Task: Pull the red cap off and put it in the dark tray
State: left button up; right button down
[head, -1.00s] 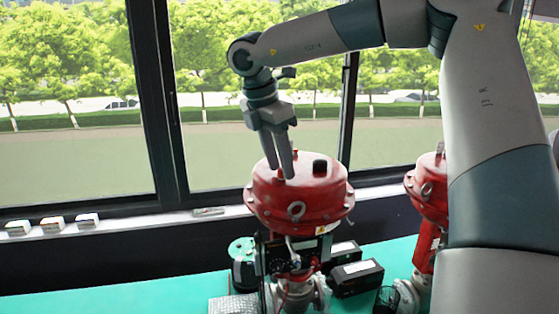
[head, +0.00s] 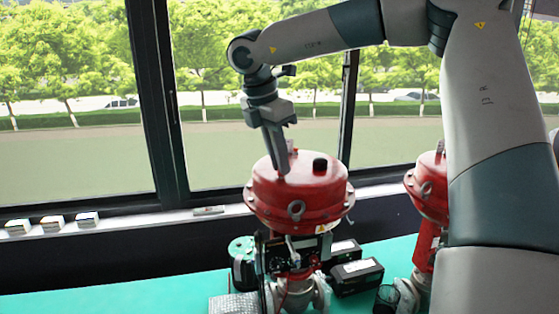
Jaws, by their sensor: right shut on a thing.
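My right gripper (head: 282,168) points down at the top of the large red valve housing (head: 312,198). Its fingers are shut on the red cap, which they mostly hide, at the left part of the housing's domed top. I cannot tell whether the cap is still seated or has come loose. I cannot clearly make out a dark tray; a small dark round container (head: 387,298) stands on the teal bench at the lower right. My left gripper is not in view.
A black knob (head: 320,165) stands on the housing, right of my fingers. A second red valve (head: 428,190) stands at right, partly behind my arm. The teal bench (head: 130,296) is clear at left.

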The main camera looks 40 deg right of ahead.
jog(key=shift+r, duration=1.05)
dwell(0.9)
jog(key=shift+r+p, duration=0.5)
jog(key=shift+r, duration=1.4)
